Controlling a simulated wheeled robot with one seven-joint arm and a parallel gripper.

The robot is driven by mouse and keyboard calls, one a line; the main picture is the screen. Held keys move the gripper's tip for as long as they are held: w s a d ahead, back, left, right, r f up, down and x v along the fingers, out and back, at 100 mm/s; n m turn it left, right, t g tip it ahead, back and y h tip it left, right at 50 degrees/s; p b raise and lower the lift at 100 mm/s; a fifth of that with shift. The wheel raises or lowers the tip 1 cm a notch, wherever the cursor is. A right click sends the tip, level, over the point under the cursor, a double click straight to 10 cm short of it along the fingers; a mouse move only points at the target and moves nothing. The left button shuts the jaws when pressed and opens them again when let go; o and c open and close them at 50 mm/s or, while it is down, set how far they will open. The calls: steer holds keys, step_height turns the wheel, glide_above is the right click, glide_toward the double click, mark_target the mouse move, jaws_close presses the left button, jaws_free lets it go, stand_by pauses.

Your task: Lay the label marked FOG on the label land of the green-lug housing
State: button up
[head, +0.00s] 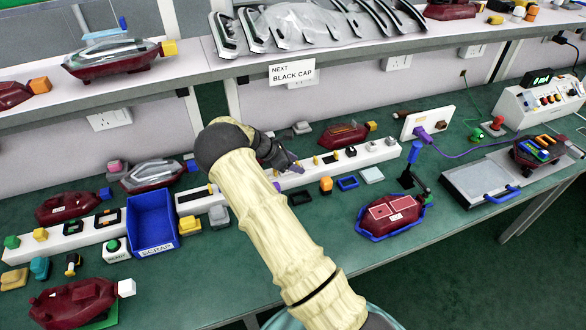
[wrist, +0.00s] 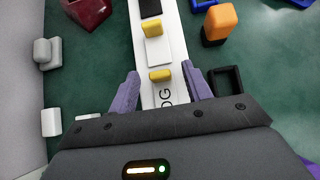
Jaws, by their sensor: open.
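My gripper (head: 292,166) is over the white label rail (head: 325,158) in the head view. In the wrist view its two purple fingers (wrist: 160,71) are apart, one on each side of the rail. Between them is a white label (wrist: 165,97) with the letters "OG" showing; the rest of its marking is hidden by my gripper. A yellow tab (wrist: 160,75) stands at its far end. A dark red housing (head: 392,214) with white-outlined rectangles on top sits in a blue cradle (head: 372,236).
A black lever clamp (head: 410,168) stands behind the cradle. An orange block (head: 326,184) and small black and blue frames (head: 347,183) lie in front of the rail. A blue scrap bin (head: 152,222) is at left. Bench between orange block and cradle is mostly clear.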

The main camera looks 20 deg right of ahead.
steer(key=c, duration=1.1)
steer(key=shift+o, duration=0.2)
steer(key=shift+r, duration=0.15)
step_height(320, 180, up, 10)
